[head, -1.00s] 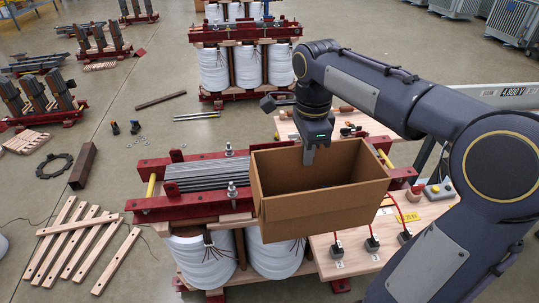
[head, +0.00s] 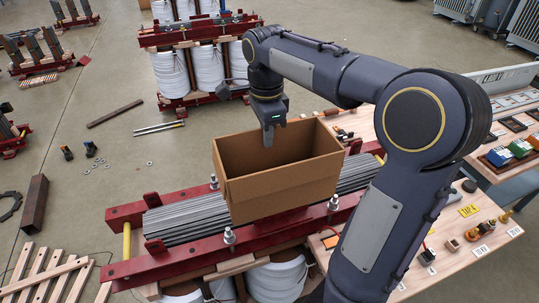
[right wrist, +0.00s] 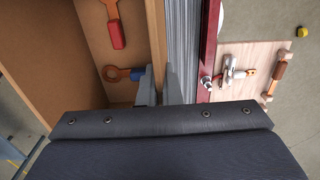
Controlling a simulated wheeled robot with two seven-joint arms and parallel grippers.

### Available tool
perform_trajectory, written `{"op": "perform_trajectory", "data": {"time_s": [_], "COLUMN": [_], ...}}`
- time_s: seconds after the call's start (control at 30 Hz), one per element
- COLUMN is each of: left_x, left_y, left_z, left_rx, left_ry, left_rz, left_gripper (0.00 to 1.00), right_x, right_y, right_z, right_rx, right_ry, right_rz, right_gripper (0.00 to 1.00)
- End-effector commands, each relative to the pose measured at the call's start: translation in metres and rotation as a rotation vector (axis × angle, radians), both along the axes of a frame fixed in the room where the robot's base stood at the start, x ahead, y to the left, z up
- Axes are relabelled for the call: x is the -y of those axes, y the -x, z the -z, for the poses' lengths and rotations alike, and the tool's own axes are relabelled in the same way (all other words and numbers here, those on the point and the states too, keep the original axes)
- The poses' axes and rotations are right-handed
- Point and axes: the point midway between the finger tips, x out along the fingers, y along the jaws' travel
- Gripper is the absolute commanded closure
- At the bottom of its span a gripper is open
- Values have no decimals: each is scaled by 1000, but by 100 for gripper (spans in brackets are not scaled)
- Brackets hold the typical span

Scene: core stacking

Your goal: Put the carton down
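The carton (head: 282,192) is an open-topped brown cardboard box. It appears upright above the grey steel laminations (head: 185,218) of the transformer core, between bolts of the red clamping beams. I cannot tell whether it touches the core. My right gripper (head: 269,140) reaches down at the carton's far side. In the right wrist view, its fingers (right wrist: 158,90) straddle the carton's wall (right wrist: 154,42) and are closed on it. Tools with red and orange parts (right wrist: 116,35) show beside that wall, seemingly inside the carton. My left gripper is not in view.
The front red beam (head: 285,232) runs before the carton, with upright bolts. A wooden bench (head: 465,235) with small parts and a yellow tag is at right. Another coil assembly (head: 190,70) stands behind. Wooden slats (head: 45,275) lie on the floor at left.

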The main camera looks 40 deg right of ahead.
Motion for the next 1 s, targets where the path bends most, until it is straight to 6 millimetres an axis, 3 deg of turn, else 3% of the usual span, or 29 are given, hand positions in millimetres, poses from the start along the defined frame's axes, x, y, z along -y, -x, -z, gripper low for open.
{"op": "perform_trajectory", "data": {"time_s": [0.27, 0.4, 0.77, 1.0], "left_x": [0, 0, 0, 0], "left_y": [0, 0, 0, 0], "left_z": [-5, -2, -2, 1], "left_rx": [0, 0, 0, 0], "left_ry": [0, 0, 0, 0], "left_rz": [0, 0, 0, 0], "left_gripper": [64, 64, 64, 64], "right_x": [51, 65, 80, 83], "right_y": [-44, -57, -72, -74], "right_z": [30, 57, 83, 115], "right_rx": [-3, -4, 1, -1], "right_ry": [1, 0, 0, -1], "right_rz": [6, 2, 1, 0], "right_gripper": [100, 100, 100, 100]}}
